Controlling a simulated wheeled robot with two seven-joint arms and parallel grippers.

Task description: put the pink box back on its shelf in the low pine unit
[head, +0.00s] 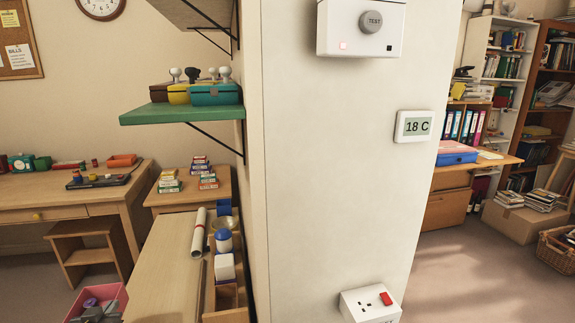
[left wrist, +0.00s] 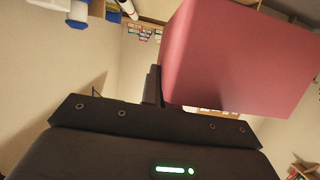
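The pink box (left wrist: 240,55) fills the upper right of the left wrist view, large and close. My left gripper (left wrist: 156,86) is dark and meets the box at its lower left side. It appears shut on the box; the far finger is hidden behind it. Neither gripper can be made out in the head view. A low pine-coloured unit (head: 165,285) stands at lower centre in the head view, left of the white pillar. Open compartments (head: 228,296) show along its right side. I cannot tell which shelf belongs to the box.
A white pillar (head: 335,170) stands close in the middle. A green wall shelf (head: 180,114) with several small boxes juts out left of it. A pink open crate (head: 120,297) holding dark things is at lower left.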

